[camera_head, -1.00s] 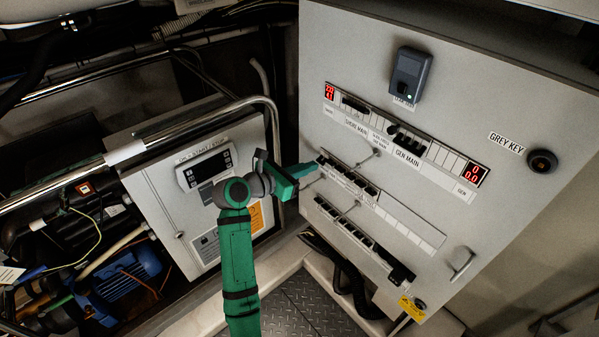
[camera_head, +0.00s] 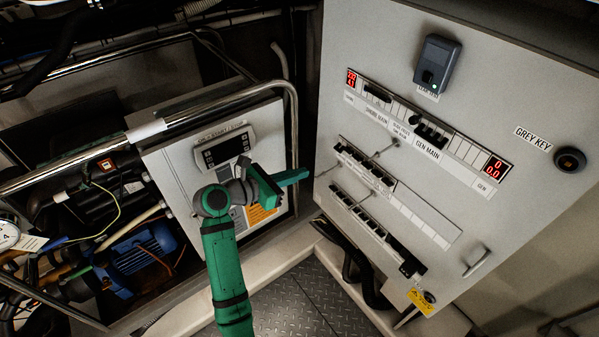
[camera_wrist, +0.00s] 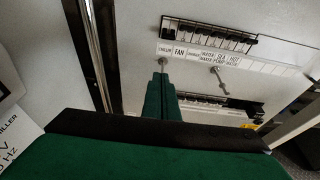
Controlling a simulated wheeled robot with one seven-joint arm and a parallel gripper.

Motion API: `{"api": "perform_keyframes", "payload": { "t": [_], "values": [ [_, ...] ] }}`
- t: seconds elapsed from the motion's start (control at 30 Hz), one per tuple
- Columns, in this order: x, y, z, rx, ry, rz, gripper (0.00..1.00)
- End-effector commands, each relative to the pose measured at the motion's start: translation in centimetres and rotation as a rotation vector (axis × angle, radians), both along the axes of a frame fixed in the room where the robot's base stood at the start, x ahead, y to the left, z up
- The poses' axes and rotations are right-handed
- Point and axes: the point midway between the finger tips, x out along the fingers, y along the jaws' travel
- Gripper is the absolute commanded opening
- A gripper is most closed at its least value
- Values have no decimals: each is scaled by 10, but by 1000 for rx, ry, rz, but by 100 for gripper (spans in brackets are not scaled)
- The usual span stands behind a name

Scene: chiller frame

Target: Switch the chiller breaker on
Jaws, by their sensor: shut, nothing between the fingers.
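The middle breaker row (camera_head: 365,168) is a strip of black switches on the grey panel. In the wrist view, the label CHILLER (camera_wrist: 165,50) is at the row's left end, under the leftmost breaker (camera_wrist: 170,24). The breaker's lever position is too small to tell. My green gripper (camera_head: 303,174) is shut and empty, left of the row's left end and apart from it in the head view. In the wrist view, its closed fingertips (camera_wrist: 162,76) appear below the CHILLER label.
A lower breaker row (camera_head: 370,222) runs beneath. Metal latches (camera_head: 385,149) stick out between rows. A chrome rail (camera_head: 292,130) and a control box (camera_head: 180,170) stand left of the panel. Diamond-plate floor (camera_head: 290,300) lies below.

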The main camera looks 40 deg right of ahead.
Motion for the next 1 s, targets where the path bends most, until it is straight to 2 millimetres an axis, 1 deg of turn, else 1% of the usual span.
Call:
{"api": "perform_keyframes", "payload": {
  "t": [0.17, 0.27, 0.37, 0.4, 0.53, 0.67, 0.77, 0.87, 1.0],
  "values": [
    [-3, -1, -1, -16, 15, 2, 0],
    [-16, -2, 0, -75, 66, 7, 0],
    [-36, -3, 2, -186, 165, 20, 0],
    [-46, -2, 5, -241, 216, 28, 0],
    [-76, 8, 15, -437, 406, 60, 0],
    [-99, 29, 25, -627, 602, 99, 0],
    [-113, 50, 30, -769, 755, 134, 0],
    [-126, 75, 32, -908, 911, 169, 0],
    [-141, 115, 28, -1096, 1130, 222, 0]
  ]
}}
